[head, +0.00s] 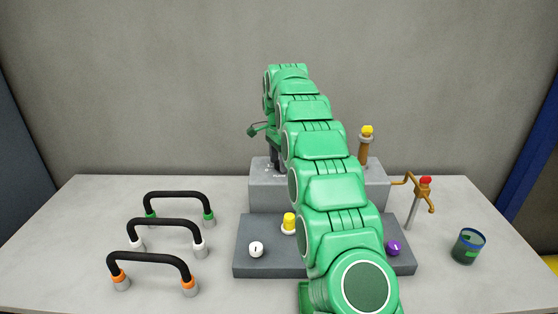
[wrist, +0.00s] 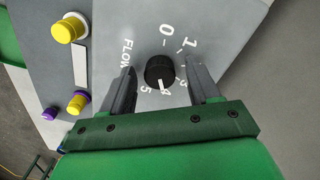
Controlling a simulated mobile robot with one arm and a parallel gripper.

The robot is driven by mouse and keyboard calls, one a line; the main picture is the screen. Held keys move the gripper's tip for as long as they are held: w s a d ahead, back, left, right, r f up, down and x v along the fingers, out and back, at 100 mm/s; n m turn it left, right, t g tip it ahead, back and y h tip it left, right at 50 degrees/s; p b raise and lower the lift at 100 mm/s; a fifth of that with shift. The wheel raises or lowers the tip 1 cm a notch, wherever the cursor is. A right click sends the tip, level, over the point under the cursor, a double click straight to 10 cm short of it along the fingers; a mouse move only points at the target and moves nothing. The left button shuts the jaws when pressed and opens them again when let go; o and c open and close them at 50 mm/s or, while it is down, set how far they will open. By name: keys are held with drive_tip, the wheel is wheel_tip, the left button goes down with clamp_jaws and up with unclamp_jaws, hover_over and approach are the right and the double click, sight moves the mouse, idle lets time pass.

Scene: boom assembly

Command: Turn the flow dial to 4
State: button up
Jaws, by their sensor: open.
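The flow dial (wrist: 158,70) is a round black knob on a light grey panel in the wrist view, with "FLOW" lettered to its left and numbers around it. Its white pointer mark points down, toward the 4 or very close to it. My gripper (wrist: 161,71) is open, with one dark finger on each side of the dial. A gap shows between each finger and the knob, and I cannot see contact. In the head view my green arm hides the dial and most of my gripper.
A grey stepped console (head: 262,196) carries a white button (head: 256,249), a yellow knob (head: 289,222) and a purple button (head: 393,247). Several black handles (head: 165,222) stand left. A red-topped tap (head: 425,182) and a blue-rimmed cup (head: 468,247) stand right.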

drive_tip(key=shift+w+r, duration=0.1)
drive_tip(key=shift+r, duration=1.45)
drive_tip(key=s+d+r, duration=0.2)
drive_tip(key=s+r, duration=0.7)
drive_tip(key=s, duration=0.5)
drive_tip(key=shift+d+r, duration=0.3)
drive_tip(key=shift+r, duration=0.1)
